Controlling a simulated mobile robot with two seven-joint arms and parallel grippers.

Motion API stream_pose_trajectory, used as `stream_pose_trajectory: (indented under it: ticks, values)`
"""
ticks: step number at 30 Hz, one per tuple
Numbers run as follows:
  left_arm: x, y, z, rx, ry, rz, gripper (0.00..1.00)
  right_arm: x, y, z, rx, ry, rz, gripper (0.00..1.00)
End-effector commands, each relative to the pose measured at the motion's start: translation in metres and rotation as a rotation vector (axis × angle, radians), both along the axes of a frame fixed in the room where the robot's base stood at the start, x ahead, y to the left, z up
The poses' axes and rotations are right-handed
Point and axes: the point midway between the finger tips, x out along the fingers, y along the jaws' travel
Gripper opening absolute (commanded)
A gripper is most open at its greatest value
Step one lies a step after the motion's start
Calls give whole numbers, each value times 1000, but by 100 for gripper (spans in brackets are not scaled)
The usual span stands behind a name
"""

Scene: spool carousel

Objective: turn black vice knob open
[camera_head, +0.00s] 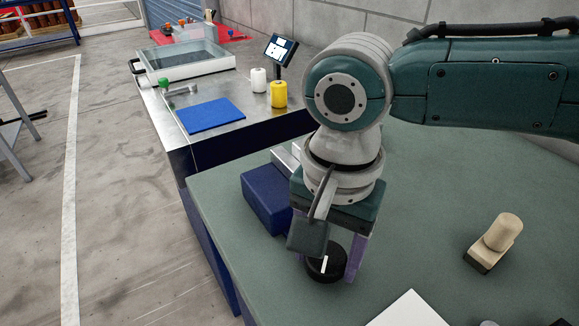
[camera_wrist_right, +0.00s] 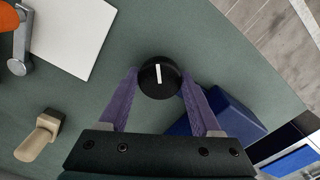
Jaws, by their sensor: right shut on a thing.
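The black vice knob (camera_head: 327,264) is round with a white line on its top. It stands by the blue vice body (camera_head: 266,199) near the left edge of the green bench. My right gripper (camera_head: 333,262) points down over it with its purple fingers. In the right wrist view the knob (camera_wrist_right: 159,77) sits between the fingertips of my right gripper (camera_wrist_right: 159,82), and its white line points nearly straight up the picture. The gripper is shut on the knob. The vice's jaws are hidden behind my wrist. My left gripper is not in view.
A white sheet (camera_head: 410,310) lies at the front. A metal table behind holds a blue mat (camera_head: 211,116), white and yellow spools (camera_head: 279,94), a glass-like tray (camera_head: 186,60) and a small screen (camera_head: 281,49).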

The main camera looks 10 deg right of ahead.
Motion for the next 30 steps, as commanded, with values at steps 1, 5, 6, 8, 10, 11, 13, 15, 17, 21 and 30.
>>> stream_pose_trajectory:
  ticks: [1, 5, 6, 8, 10, 11, 13, 15, 17, 21, 30]
  values:
    - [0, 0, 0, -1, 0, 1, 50, 0, 0, 0, -1, 1, 0, 33]
    - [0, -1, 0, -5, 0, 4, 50, 0, 0, 0, -1, 1, 0, 18]
    - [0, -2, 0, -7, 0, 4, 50, 0, 0, 0, -1, 1, 0, 14]
    - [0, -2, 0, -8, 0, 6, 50, 0, 0, 0, -1, 1, 0, 9]
    - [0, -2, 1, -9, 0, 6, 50, 0, 0, 0, -2, 1, 1, 9]
    - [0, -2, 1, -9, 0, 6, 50, 0, 0, 1, -2, 1, 2, 9]
    - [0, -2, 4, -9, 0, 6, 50, 0, 0, 1, -1, 2, 8, 9]
    - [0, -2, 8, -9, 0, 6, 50, -1, 0, 2, -1, 3, 22, 9]
    - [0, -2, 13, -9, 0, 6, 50, -1, 0, 3, 0, 4, 40, 9]
    - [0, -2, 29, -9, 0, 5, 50, -2, 1, 5, 2, 8, 108, 9]
    - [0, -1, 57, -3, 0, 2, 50, -2, 0, 3, 0, 6, 359, 9]
